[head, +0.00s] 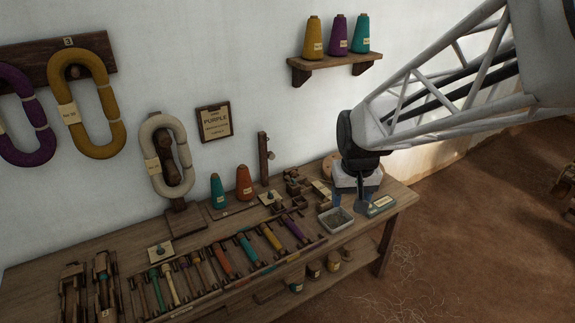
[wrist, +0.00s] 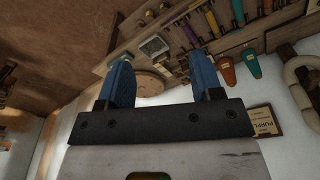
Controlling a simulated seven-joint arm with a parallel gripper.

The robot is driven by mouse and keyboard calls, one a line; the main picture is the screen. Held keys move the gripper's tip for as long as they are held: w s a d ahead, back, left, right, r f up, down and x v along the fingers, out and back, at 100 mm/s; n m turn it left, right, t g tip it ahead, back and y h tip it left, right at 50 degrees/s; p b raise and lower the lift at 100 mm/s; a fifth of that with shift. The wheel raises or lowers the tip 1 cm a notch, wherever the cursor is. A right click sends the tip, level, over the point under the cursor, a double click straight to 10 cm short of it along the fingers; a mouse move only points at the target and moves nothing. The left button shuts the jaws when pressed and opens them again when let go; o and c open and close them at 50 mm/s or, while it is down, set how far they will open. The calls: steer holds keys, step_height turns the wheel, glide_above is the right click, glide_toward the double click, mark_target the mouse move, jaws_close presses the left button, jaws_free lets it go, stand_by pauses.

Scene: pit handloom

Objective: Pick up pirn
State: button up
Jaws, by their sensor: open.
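Several coloured pirns lie side by side in a slatted wooden rack (head: 237,277) on the bench. They include a purple pirn (head: 294,229), a yellow pirn (head: 270,238), a teal pirn (head: 248,248) and a red pirn (head: 222,260). My gripper (head: 361,202) is over the right end of the bench, right of the rack and apart from the pirns. In the wrist view its two blue fingers (wrist: 162,76) stand wide apart with nothing between them. The pirns show at the top of that view, including a purple pirn (wrist: 190,34).
A teal cone (head: 217,191) and an orange cone (head: 243,183) stand behind the rack. A sign (head: 214,122) on the wall reads "PURPLE". Yarn hanks hang at left.

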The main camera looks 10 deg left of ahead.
steer(key=w+a+f+n, duration=0.1)
steer(key=w+a+f, duration=0.2)
steer(key=a, duration=0.2)
steer(key=w+a+f+n, duration=0.1)
steer(key=w+a+f, duration=0.25)
steer(key=a, duration=0.25)
steer(key=n+g, duration=0.2)
steer(key=n, duration=0.1)
glide_above(221, 256)
step_height(221, 256, down, 26)
steer(key=shift+d+f, duration=0.1)
steer(key=shift+s+a+f, duration=0.1)
steer(key=shift+a+f, duration=0.05)
steer(key=shift+a, duration=0.05)
steer(key=shift+f, duration=0.15)
steer(key=shift+f, duration=1.15)
steer(key=shift+f, duration=0.1)
steer(key=shift+d+f, duration=0.2)
steer(key=shift+f, duration=2.3)
